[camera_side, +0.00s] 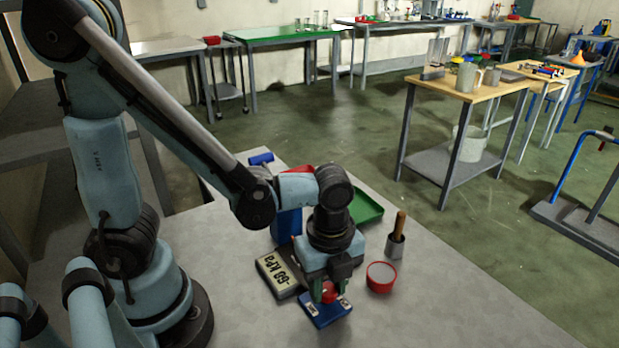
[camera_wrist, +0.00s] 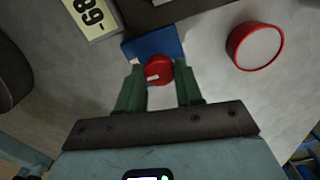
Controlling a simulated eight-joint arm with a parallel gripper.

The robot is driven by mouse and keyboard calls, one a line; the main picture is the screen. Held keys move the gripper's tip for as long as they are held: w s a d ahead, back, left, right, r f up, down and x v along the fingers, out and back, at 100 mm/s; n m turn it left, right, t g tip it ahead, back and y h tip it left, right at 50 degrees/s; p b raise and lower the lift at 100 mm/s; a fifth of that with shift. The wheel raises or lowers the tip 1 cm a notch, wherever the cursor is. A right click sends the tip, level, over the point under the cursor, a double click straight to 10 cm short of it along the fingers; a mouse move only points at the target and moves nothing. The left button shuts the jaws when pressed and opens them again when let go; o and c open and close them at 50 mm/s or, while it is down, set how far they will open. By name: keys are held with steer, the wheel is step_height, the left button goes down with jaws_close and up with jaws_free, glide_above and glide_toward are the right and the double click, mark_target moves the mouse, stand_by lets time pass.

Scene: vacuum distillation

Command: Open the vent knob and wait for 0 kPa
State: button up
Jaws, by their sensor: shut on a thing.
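The vent knob is red and round and sits on a small blue base (camera_side: 325,313). In the wrist view the red knob (camera_wrist: 159,70) lies between the two green fingers of my gripper (camera_wrist: 159,88), which is shut on it. In the side view my gripper (camera_side: 329,291) points down over the base and partly hides the knob. A pressure display (camera_side: 279,275) beside it reads -68 kPa in the side view. Its edge also shows in the wrist view (camera_wrist: 93,16), with the digits cut off.
A red-rimmed round dish (camera_side: 381,277) stands right of the base. A grey cup with a wooden-handled tool (camera_side: 396,240) is behind it. A green tray (camera_side: 366,207) and a blue object (camera_side: 287,222) stand behind my gripper. The table's front right is clear.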

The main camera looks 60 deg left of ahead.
steer(key=n, duration=0.8)
steer(key=shift+n, duration=0.3)
steer(key=n, duration=0.4)
steer(key=shift+n, duration=0.3)
steer(key=n, duration=0.4)
steer(key=shift+n, duration=0.3)
steer(key=o, duration=1)
steer(key=shift+o, duration=0.2)
steer(key=shift+r, duration=0.15)
